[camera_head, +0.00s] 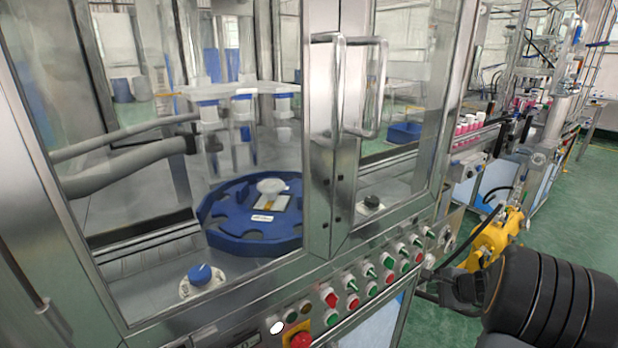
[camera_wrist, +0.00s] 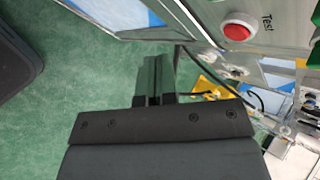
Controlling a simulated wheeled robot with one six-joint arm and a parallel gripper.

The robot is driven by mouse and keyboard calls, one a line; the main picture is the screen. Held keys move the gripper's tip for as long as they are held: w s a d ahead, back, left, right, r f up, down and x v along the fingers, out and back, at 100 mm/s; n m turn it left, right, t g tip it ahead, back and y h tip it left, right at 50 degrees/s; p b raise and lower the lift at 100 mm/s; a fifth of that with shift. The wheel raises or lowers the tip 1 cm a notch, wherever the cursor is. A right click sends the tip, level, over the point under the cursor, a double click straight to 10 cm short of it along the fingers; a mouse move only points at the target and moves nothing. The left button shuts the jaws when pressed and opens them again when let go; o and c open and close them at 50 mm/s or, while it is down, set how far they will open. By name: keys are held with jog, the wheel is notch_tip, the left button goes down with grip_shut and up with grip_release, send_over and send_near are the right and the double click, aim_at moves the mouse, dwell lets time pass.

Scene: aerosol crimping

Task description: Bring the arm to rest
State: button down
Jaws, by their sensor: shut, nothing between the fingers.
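My arm's black links fill the lower right of the head view. My gripper (camera_head: 432,284) shows small and dark just left of them, close to the control panel's right end; its fingertips are hard to make out there. In the wrist view my gripper (camera_wrist: 153,70) has its two fingers side by side, shut, with nothing between them. Green floor shows beside the fingers, and a machine panel with a red button (camera_wrist: 238,27) is to the upper right.
A glass-doored machine with metal door handles (camera_head: 341,85) fills the left and middle. Its sloped panel carries several buttons, including a red one (camera_head: 300,340). A blue turntable (camera_head: 222,213) sits inside. A yellow machine part (camera_head: 495,238) stands behind my arm. Green floor (camera_head: 575,205) is open at right.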

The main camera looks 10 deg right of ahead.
jog(key=s+a+r+n+g+p, duration=0.55)
jog(key=s+a+n, duration=0.35)
jog(key=a, duration=0.3)
jog(key=s+a+r+n+h+p, duration=0.1)
jog(key=s+a+r+n+p, duration=0.1)
jog(key=r, duration=0.4)
jog(key=s+a+r+n+h+p, duration=0.1)
jog(key=s+a+r+n+p, duration=0.1)
jog(key=a+r+n+p, duration=0.2)
jog(key=s+a+r+n+p, duration=0.2)
jog(key=a+r+n, duration=0.3)
jog(key=r, duration=0.3)
jog(key=shift+s+a+r+t+h+p, duration=0.25)
jog(key=shift+s+a+t+h+p, duration=0.15)
jog(key=shift+a+p, duration=0.3)
